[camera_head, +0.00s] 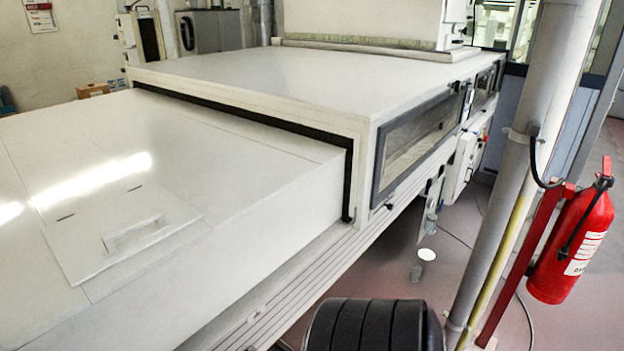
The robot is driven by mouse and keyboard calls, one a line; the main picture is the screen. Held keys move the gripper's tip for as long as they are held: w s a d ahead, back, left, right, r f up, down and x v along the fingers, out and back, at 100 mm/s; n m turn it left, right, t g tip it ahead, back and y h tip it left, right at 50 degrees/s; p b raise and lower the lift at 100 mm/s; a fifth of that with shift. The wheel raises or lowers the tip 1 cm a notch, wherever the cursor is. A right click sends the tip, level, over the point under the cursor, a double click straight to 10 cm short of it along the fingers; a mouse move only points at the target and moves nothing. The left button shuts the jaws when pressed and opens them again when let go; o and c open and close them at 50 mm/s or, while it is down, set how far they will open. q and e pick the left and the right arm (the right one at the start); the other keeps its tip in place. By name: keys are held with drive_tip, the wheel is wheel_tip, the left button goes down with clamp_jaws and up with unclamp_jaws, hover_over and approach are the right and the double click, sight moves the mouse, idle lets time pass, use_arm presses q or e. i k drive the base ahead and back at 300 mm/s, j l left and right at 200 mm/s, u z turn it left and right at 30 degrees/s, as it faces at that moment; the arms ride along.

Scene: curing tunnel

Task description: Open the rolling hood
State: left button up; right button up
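The large white hood (250,200) fills the left and lower left of the head view. Its top has a flat square panel with a recessed or raised handle (135,233). The hood's far end meets a taller white housing (330,82) along a dark edge. A pale rail (310,285) runs along the hood's lower right side. Neither of my grippers shows in this view.
A grey vertical pipe (535,150) stands to the right. A red fire extinguisher (572,245) hangs on a red post beyond it. A black ribbed round thing (370,326) is at the bottom centre. Reddish floor (590,315) shows at right.

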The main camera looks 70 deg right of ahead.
sight(263, 192)
drive_tip(key=l+z, duration=0.15)
drive_tip(key=z, duration=1.55)
